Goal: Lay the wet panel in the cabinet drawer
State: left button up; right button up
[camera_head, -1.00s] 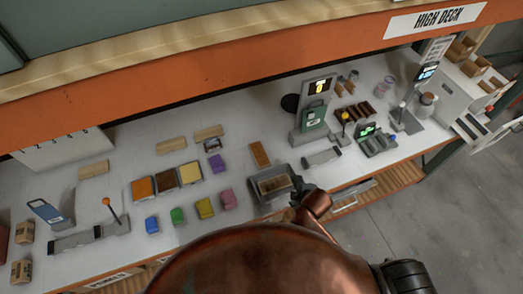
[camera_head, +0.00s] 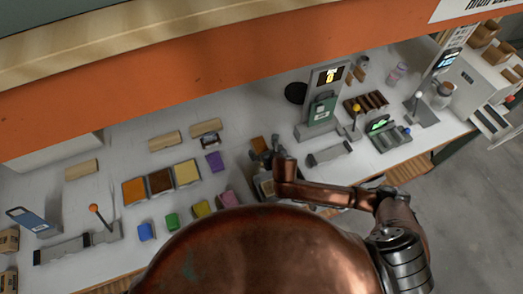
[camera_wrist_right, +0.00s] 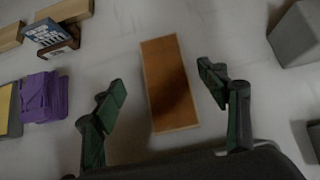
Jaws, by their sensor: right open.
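A flat orange-brown panel (camera_wrist_right: 170,82) lies on the pale bench top, with a dark shadow across its lower half. In the head view the panel (camera_head: 258,143) shows only partly beside my right gripper (camera_head: 270,152). In the wrist view my right gripper (camera_wrist_right: 162,90) is open and empty, one green-padded finger on each side of the panel, neither visibly touching it. I cannot tell its exact height above the bench. A pale grey cabinet (camera_head: 467,82) stands at the right end, with drawer-like parts low on its front. My left gripper is not in view.
A grey-green device (camera_head: 320,108) stands to the right. An orange beam (camera_head: 200,90) crosses above the bench.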

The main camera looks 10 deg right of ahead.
aim_at(260, 145)
jog(key=shift+x, duration=1.15)
jog(key=x, duration=0.2)
jog(key=shift+w+d+f, duration=0.2)
jog(key=shift+w+f, duration=0.15)
jog(key=c, duration=1.3)
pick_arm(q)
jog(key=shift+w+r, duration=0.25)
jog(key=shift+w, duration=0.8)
pick_arm(e)
jog(key=shift+c, duration=0.5)
jog(key=shift+r, duration=0.25)
